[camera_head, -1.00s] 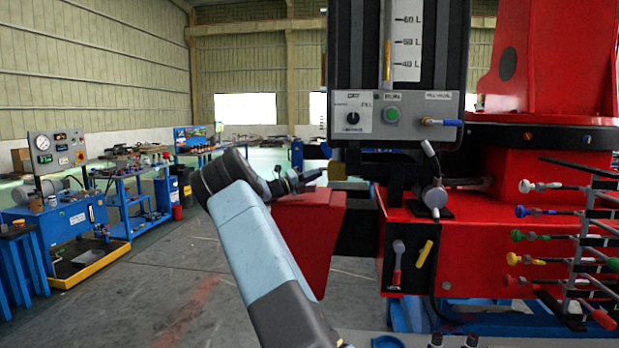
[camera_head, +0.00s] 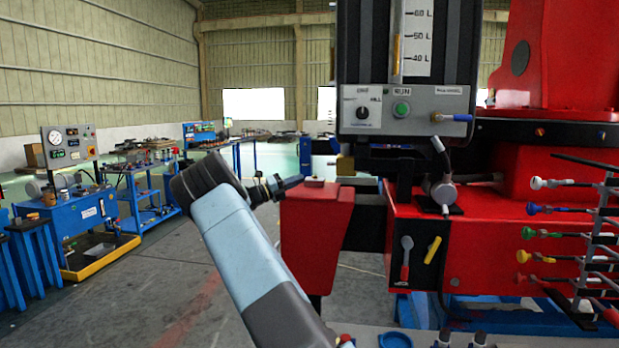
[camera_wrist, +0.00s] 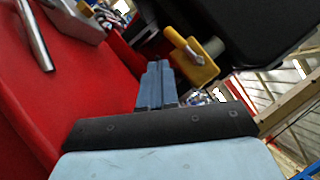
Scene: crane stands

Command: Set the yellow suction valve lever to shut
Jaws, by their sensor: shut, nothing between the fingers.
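A yellow plate-like lever (camera_wrist: 192,60) with a pale round stub shows in the wrist view, under a black body. In the head view a yellow piece (camera_head: 345,164) below the tank's left side appears to be the same part. My gripper (camera_wrist: 160,70) is shut and empty, its blue fingers pointing toward the dark gap left of the yellow lever. In the head view my gripper (camera_head: 298,181) is left of the yellow piece, apart from it. Any shut marking is unreadable.
The black tank (camera_head: 410,70) with its control box (camera_head: 408,112) overhangs the yellow piece. A red block (camera_head: 315,225) stands below my gripper. A grey lever with a red grip (camera_head: 405,258) and a rack of coloured knobs (camera_head: 540,232) lie right.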

